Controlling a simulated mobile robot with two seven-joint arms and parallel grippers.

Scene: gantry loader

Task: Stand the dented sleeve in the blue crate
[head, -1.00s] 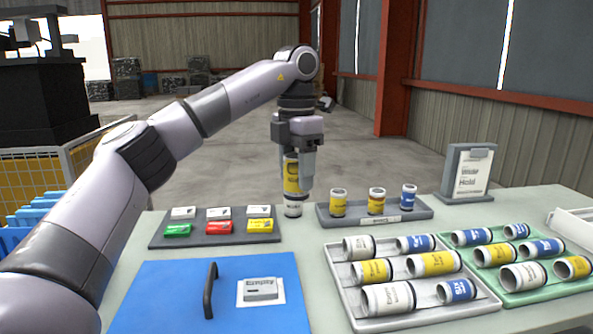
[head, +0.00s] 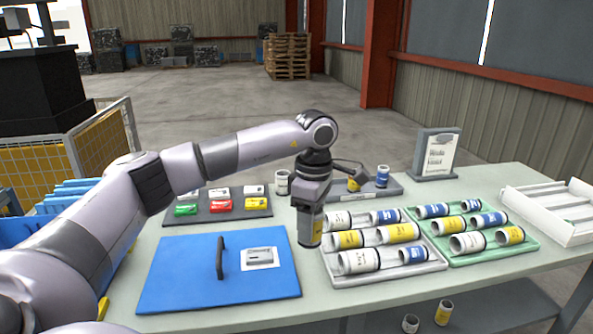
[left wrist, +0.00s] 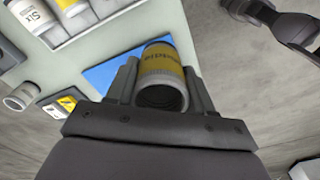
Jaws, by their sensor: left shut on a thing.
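My left gripper (head: 311,208) is shut on a sleeve (head: 311,231) with a yellow band and grey ends. The sleeve hangs upright between the blue panel and the white tray; whether it touches the table I cannot tell. In the left wrist view the sleeve (left wrist: 163,72) sits between the fingers, its dark open end facing the camera. I cannot make out a dent on it. A blue slatted container (head: 22,235) stands at the far left, partly behind my left arm; its inside is not visible. My right gripper is not in view.
A flat blue panel (head: 180,280) with a black handle lies left of the gripper. White (head: 390,275) and green (head: 480,252) trays of lying sleeves are at right. A white sleeve (head: 282,183), a rack (head: 392,190) and a sign (head: 436,153) stand behind.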

